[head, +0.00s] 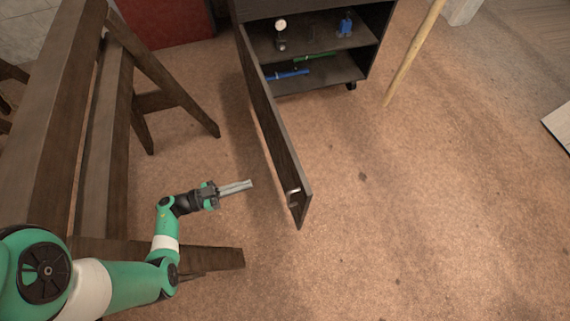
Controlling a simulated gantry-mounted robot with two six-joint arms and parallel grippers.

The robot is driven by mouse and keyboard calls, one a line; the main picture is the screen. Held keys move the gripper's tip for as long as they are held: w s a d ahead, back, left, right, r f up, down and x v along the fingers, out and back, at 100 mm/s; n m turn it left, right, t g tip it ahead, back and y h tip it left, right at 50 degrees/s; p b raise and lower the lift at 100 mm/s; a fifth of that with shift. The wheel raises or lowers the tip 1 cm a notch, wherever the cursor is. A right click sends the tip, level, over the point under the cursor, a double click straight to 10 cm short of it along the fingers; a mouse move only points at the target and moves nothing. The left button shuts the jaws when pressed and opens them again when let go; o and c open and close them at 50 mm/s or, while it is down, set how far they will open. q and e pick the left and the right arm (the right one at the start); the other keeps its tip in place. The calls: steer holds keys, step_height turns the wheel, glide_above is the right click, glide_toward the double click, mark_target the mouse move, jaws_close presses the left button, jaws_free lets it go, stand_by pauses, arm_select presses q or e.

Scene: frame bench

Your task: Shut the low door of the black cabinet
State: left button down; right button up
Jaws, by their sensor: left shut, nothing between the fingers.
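The black cabinet (316,23) stands at the top of the head view, and its inside with shelves shows. Its low door (275,142) is wide open, hinged at the cabinet's left side and swung out toward me. A light metal handle (293,191) sits near the door's free end. My left gripper (250,184) is shut and empty, to the left of the door's free end, and looks apart from it. My right gripper is not in view.
A dark wooden trestle (90,130) stands along the left, with a foot (215,255) reaching below my left arm. Small items, such as a blue one (290,74), lie on the shelves. A wooden pole (414,53) leans right of the cabinet. The floor right of the door is clear.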

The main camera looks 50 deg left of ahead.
arm_select(q)
steer(key=b, duration=0.5)
glide_toward(295, 169)
steer(key=x, duration=0.5)
steer(key=shift+w+f, duration=0.2)
steer(key=shift+w, duration=0.05)
steer(key=shift+w+d+r, duration=0.15)
steer(key=shift+w, duration=0.55)
